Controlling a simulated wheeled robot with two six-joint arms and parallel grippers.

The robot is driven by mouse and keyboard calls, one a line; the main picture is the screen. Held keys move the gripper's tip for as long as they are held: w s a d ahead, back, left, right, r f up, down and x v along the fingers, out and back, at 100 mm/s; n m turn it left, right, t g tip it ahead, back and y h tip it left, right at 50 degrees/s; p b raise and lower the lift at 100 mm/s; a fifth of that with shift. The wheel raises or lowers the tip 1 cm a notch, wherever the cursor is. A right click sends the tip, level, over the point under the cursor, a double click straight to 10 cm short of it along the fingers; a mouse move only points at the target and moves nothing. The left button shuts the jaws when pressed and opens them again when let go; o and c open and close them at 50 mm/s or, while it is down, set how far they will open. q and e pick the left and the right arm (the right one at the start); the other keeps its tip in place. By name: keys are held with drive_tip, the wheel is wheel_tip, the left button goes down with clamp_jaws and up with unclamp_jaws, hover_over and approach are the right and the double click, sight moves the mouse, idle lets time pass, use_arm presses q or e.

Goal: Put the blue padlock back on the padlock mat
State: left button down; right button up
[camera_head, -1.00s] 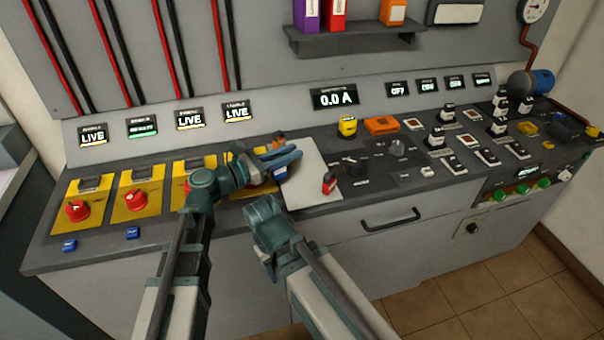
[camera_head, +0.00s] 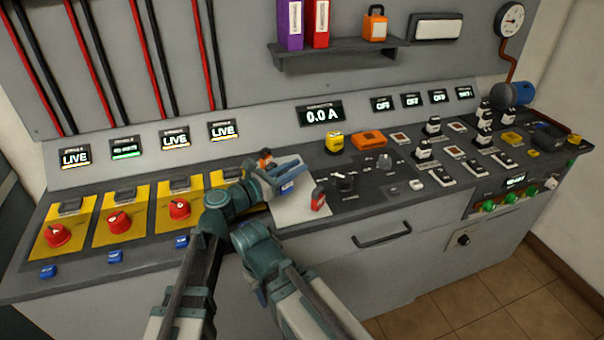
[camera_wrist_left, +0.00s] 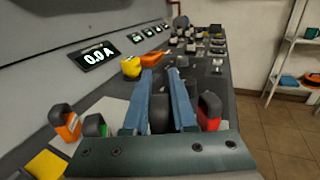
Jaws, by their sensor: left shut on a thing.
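My left gripper (camera_head: 292,168) is shut, its two blue-grey fingers over the pale grey padlock mat (camera_head: 294,214). A red padlock (camera_head: 318,199) stands at the mat's right side. An orange padlock (camera_head: 265,158) stands at its back left. A green padlock (camera_wrist_left: 95,125) shows in the left wrist view. My right gripper is not in view.
Yellow panels with red rotary switches (camera_head: 119,221) lie left of the mat. A yellow object (camera_head: 334,142) and an orange box (camera_head: 369,139) stand behind it to the right. Black knobs (camera_head: 345,182) and switches are to the right. A shelf (camera_head: 340,52) hangs above.

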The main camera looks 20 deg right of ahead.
use_arm(q)
drive_tip(key=w+d+f+b, duration=0.1)
drive_tip(key=f+b, duration=0.1)
drive_tip(key=w+d+f+b, duration=0.1)
drive_tip(key=w+d+f, duration=0.1)
drive_tip(key=shift+b, duration=0.4)
idle(0.4)
drive_tip(key=shift+f, duration=0.1)
drive_tip(key=c, duration=0.7)
unclamp_jaws()
drive_tip(key=shift+s, duration=0.1)
drive_tip(key=shift+r, duration=0.3)
drive_tip(key=v, duration=1.2)
drive_tip(key=shift+f, duration=0.15)
